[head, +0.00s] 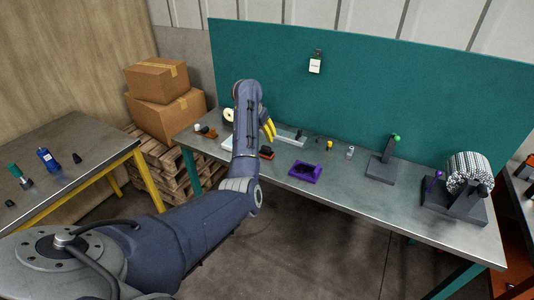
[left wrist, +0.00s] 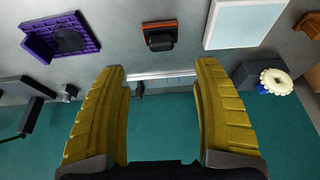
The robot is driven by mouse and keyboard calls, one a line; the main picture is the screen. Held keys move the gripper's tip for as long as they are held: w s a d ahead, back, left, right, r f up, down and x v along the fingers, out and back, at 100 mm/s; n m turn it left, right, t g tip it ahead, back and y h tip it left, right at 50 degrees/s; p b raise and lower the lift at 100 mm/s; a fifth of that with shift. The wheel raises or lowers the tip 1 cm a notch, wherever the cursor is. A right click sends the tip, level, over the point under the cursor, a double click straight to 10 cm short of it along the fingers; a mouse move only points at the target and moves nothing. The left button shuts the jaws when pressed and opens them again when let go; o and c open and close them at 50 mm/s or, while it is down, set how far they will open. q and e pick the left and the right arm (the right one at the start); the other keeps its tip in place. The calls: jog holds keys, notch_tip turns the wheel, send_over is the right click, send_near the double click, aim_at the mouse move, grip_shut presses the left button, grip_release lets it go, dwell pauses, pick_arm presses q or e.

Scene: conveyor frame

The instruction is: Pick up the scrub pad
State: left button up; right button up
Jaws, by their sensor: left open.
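An orange slab with a black grip on top, which looks like the scrub pad (head: 266,153), lies on the grey bench. In the left wrist view the scrub pad (left wrist: 160,35) is at the top middle, beyond the fingertips and between their lines. My left gripper (head: 269,128) has yellow fingers and hangs over the bench by the teal panel, above and behind the pad. In the left wrist view the gripper (left wrist: 160,68) is open, with nothing between its fingers. My right gripper is not in view.
A purple tray (head: 305,171) with a dark inset lies right of the pad. A white flat item (left wrist: 243,22) lies on its other side. A metal rail (left wrist: 161,76) lies behind it. The teal panel (head: 350,90) closes the bench's back. Bare bench separates the pad and tray.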

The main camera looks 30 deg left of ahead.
aim_at(266, 147)
pick_arm(q)
jog(key=shift+x, duration=5.95)
jog(key=shift+a, duration=0.2)
jog(key=shift+c, duration=0.4)
jog(key=c, duration=1.2)
